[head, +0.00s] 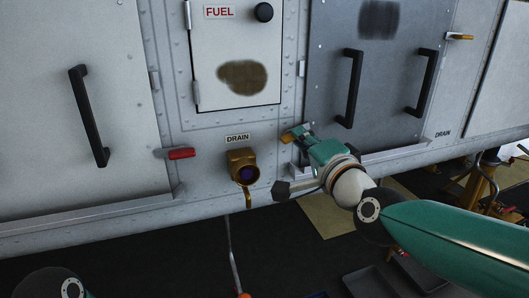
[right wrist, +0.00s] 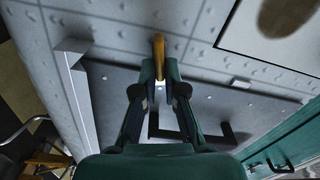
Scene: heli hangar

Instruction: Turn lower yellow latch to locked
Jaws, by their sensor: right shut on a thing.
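The lower yellow latch (head: 288,136) sits on the grey panel frame to the right of the DRAIN label. My right gripper (head: 301,137) is at it, and its fingers partly hide it. In the right wrist view the latch (right wrist: 159,46) stands up between the fingertips of my right gripper (right wrist: 158,72), which is shut on it. The latch's pivot is hidden. My left gripper is out of view.
A red latch (head: 179,154) and a brass drain fitting (head: 242,167) are to the left. Another yellow latch (head: 459,37) is at upper right. Black handles (head: 350,88) stick out of the dark door (head: 390,75).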

